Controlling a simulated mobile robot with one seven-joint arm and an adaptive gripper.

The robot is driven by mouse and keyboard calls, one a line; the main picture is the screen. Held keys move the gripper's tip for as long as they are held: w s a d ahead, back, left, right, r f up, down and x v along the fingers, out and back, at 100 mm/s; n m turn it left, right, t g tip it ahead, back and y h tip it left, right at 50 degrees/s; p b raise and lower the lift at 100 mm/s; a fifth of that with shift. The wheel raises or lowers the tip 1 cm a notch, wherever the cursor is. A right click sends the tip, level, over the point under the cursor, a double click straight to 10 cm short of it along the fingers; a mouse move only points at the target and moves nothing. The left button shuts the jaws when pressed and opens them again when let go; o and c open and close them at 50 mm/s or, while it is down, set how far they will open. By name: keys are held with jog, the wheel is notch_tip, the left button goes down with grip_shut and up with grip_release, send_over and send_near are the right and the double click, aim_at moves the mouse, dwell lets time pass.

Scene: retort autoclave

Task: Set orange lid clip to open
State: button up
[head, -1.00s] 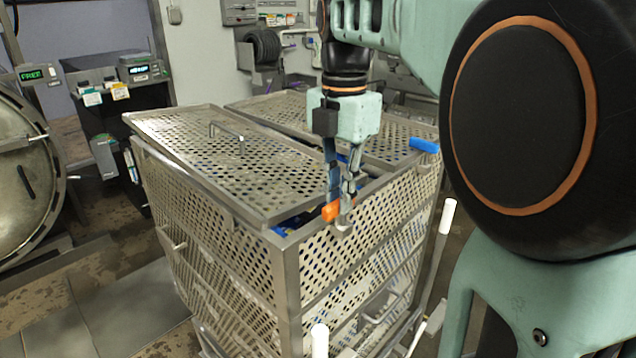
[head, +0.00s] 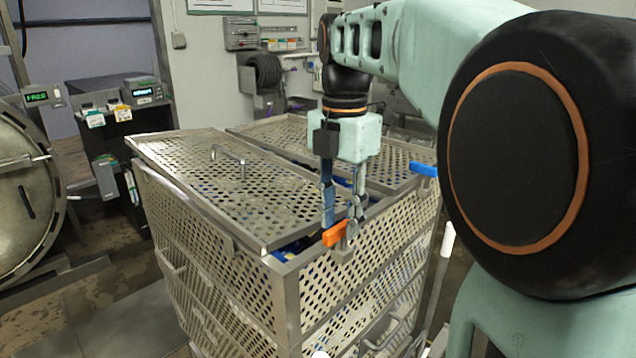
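The orange lid clip (head: 335,233) sits at the top rim of the perforated metal basket, near its front corner, on a small metal mount. My gripper (head: 341,222) points down over it with its two fingers spread apart. The left fingertip is right at the orange part, and the right finger is beside it near the mount. I cannot tell whether either finger touches the clip. The perforated lid panel (head: 190,160) with a bar handle lies on the basket to the left.
A blue clip (head: 424,169) sits on the basket's right rim. A second perforated panel (head: 400,160) lies behind my gripper. A round steel autoclave door (head: 25,200) is at the left. Floor shows between door and basket (head: 230,290).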

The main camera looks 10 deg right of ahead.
aim_at(340, 225)
notch_tip(340, 225, up, 11)
jog(key=shift+r, duration=0.15)
dwell(0.4)
